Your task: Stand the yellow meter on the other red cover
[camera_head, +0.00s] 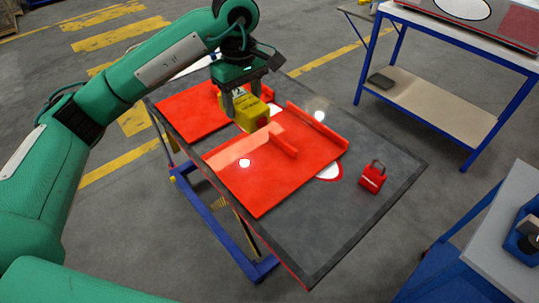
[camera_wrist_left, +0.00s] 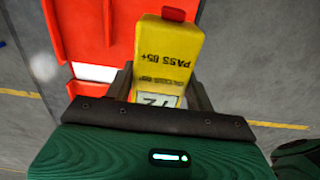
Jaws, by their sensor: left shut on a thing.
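My left gripper (camera_head: 244,98) is shut on the yellow meter (camera_head: 254,116) and points down over the table. In the left wrist view the meter (camera_wrist_left: 168,50) sits between the fingers, with printed lettering, a small display and a red end. One red cover (camera_head: 185,115) lies at the far left of the table. The other red cover (camera_head: 265,178), with raised red ribs, lies nearer. The meter appears over the area between the two covers; I cannot tell whether it touches anything. A red cover also shows at the upper left of the left wrist view (camera_wrist_left: 90,30).
The dark table (camera_head: 312,243) has bare room at its front and right. A small red padlock-like thing (camera_head: 372,178) stands there. White patches show from under the nearer cover. A blue-framed workbench (camera_head: 437,83) stands at the back right, and a blue bin (camera_head: 525,243) at the right edge.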

